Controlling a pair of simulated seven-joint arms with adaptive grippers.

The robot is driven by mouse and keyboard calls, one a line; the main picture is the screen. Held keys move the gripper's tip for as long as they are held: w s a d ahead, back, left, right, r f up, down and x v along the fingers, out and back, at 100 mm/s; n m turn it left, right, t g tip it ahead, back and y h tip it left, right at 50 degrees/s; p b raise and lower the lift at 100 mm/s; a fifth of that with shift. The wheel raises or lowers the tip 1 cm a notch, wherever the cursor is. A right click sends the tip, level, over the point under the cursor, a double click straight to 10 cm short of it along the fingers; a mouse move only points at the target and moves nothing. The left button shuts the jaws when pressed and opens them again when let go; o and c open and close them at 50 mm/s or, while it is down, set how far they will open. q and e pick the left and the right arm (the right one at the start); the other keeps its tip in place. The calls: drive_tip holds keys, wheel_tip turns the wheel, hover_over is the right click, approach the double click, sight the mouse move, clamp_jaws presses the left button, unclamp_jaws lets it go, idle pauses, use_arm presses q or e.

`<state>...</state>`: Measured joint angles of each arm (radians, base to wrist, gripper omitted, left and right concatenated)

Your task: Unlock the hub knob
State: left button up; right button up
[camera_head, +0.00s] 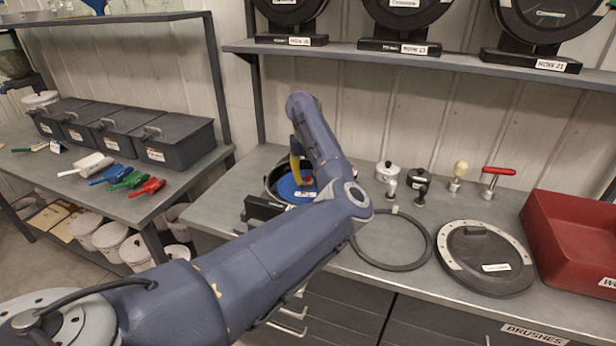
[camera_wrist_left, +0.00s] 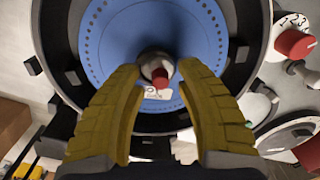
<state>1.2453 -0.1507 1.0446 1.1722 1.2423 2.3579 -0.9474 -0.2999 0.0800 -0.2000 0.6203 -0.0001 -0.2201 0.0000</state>
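In the head view the blue disc (camera_head: 287,188) sits in the dark round meter housing (camera_head: 270,178) on the bench, partly hidden by my left arm. My left gripper (camera_wrist_left: 160,76) has thick yellow fingers standing apart, one on each side of the knob, with a gap on both sides. It also shows in the head view (camera_head: 297,166), just above the disc. A small white label (camera_wrist_left: 158,92) lies below the knob. My right gripper is not in view.
Grey bins (camera_head: 155,135) and coloured brushes occupy the left bench.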

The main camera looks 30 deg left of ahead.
use_arm(q)
clamp_jaws()
drive_tip(key=shift+n, duration=0.3)
idle(0.3)
drive_tip(key=n, duration=0.3)
drive_tip(key=shift+n, duration=0.3)
drive_tip(key=n, duration=0.4)
drive_tip(key=shift+n, duration=0.3)
drive_tip(key=n, duration=0.4)
drive_tip(key=shift+y, duration=0.3)
drive_tip(key=shift+n, duration=2.5)
drive_tip(key=c, duration=0.6)
unclamp_jaws()
drive_tip(key=o, duration=0.8)
